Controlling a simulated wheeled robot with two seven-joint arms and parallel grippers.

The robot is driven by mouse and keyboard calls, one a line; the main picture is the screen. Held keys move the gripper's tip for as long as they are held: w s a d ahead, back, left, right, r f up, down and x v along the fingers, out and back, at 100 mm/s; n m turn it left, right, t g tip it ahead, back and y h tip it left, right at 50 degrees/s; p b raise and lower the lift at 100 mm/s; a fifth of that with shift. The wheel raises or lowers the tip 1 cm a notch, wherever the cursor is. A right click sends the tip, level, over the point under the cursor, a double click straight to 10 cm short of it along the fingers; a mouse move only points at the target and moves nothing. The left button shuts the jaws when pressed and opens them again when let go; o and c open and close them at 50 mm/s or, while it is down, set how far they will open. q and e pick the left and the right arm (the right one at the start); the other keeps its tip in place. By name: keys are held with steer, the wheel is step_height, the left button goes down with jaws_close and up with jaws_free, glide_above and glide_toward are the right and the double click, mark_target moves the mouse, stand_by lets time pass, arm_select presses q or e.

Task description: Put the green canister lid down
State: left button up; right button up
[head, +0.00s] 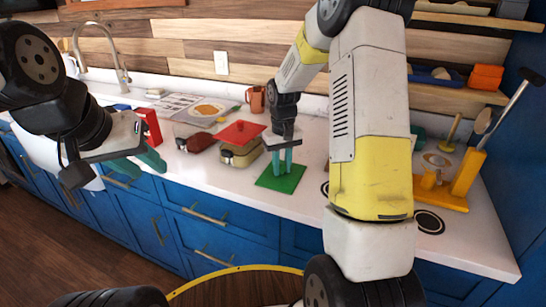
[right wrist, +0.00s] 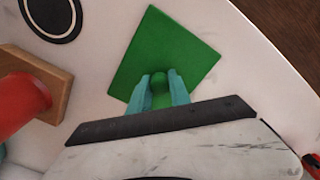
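The green canister lid (head: 281,178) is a flat green square with a round knob. It is level at the counter's front part; I cannot tell whether it touches the counter. In the right wrist view the lid (right wrist: 168,55) shows its knob between the teal fingers of my right gripper (right wrist: 160,90), which look closed against it. In the head view my right gripper (head: 282,162) points straight down over the lid. My left gripper (head: 137,163) is open and empty, at the left in front of the counter.
A red lid (head: 240,133) with a knob sits over a beige canister (head: 240,155) left of the green lid. A dark red container (head: 196,142) stands further left. In the right wrist view a red cylinder (right wrist: 22,98) and a wooden block (right wrist: 48,72) are close by.

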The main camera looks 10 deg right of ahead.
mark_target(282, 164)
steer(key=o, duration=0.4)
steer(key=shift+r, duration=0.1)
step_height(282, 164, up, 12)
steer(key=s+r+t, duration=0.2)
steer(key=s+r, duration=0.6)
steer(key=s, duration=0.2)
steer(key=s+a+r+m+t+y, duration=0.1)
steer(key=s+t, duration=0.3)
steer(key=s, duration=1)
steer(key=shift+s+a+m+y, duration=0.2)
steer(key=shift+a+m+y, duration=0.1)
steer(key=shift+a+y, duration=0.3)
steer(key=shift+r, duration=0.15)
